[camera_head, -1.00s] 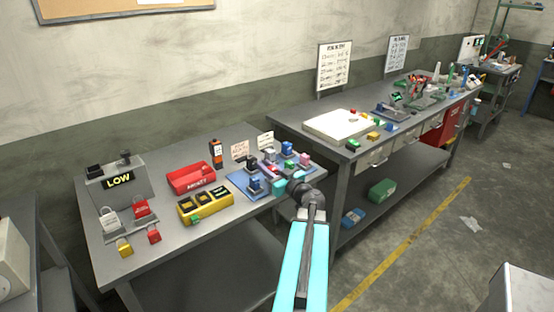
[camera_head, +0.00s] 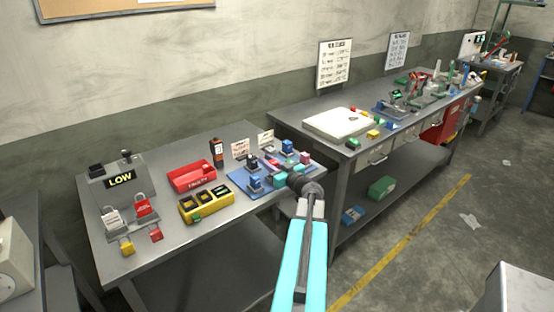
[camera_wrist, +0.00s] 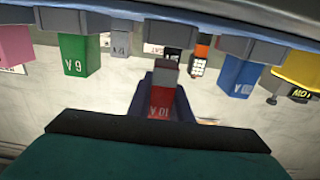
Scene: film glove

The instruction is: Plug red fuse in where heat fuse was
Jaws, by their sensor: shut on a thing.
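The red fuse (camera_wrist: 168,104), marked 10 A, is clamped between the dark jaws of my gripper (camera_wrist: 165,88) in the wrist view. Its grey end points up the picture, toward the row of grey fuse holders. It looks apart from them. A green fuse (camera_wrist: 80,54), a blue fuse (camera_wrist: 238,76) and a pink fuse (camera_wrist: 14,46) sit in holders around it. In the head view my gripper is over the right part of the blue fuse board (camera_head: 240,182), and its jaws are hard to make out. I cannot read which holder is for heat.
A red tray (camera_head: 191,177) and a yellow block (camera_head: 205,203) stand left of the board. A grey LOW panel (camera_head: 118,181) is farther left. White cards (camera_head: 240,149) stand behind the board. A second bench with a white box (camera_head: 338,123) is at the right.

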